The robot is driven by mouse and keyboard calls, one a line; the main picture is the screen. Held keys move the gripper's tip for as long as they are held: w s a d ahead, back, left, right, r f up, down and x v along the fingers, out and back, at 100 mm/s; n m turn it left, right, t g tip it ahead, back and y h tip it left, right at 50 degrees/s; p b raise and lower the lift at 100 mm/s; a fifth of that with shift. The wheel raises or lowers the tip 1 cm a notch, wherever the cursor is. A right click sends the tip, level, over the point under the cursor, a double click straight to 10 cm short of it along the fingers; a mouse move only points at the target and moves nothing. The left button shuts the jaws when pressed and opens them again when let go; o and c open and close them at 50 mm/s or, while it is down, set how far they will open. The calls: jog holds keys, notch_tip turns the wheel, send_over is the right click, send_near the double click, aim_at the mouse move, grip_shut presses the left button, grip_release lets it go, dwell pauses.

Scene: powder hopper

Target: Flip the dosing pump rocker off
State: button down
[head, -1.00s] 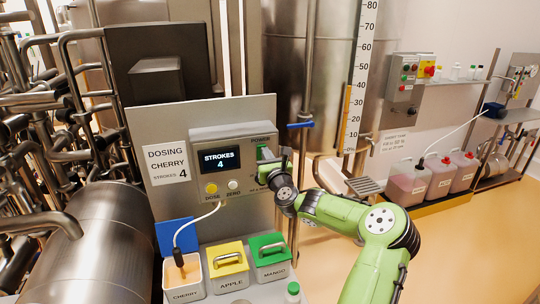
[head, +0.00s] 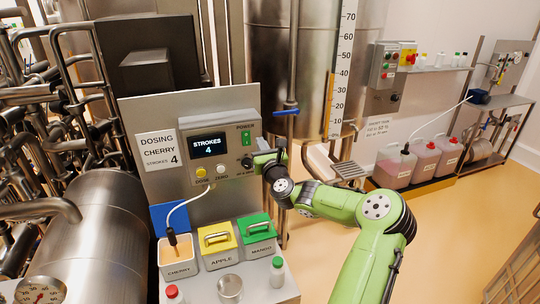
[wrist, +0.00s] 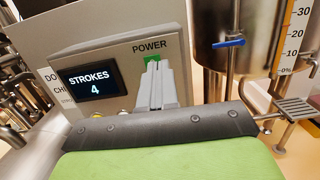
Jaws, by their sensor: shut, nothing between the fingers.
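The dosing pump box (head: 222,148) is mounted on a grey panel, and its display (head: 208,146) reads "STROKES 4". The green power rocker (head: 246,138) sits under the word POWER at the box's upper right. I cannot tell from its face which way it is tipped. My gripper (head: 254,160) is shut and empty, in front of the box's lower right, below the rocker in the head view. In the wrist view, the closed fingers (wrist: 155,72) point towards the rocker (wrist: 152,60) and hide its lower part. Contact cannot be told.
Below the box are a cherry bin (head: 178,268) with a hose in it, a yellow-lidded apple bin (head: 221,258) and a green-lidded mango bin (head: 259,247). A yellow button (head: 202,173) and a white button (head: 222,169) sit under the display.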

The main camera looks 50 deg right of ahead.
jog(key=r+v, duration=0.1)
jog(key=v, duration=0.5)
jog(key=shift+s+r, duration=0.3)
jog(key=shift+r, duration=0.05)
jog(key=shift+s+a+r, duration=0.1)
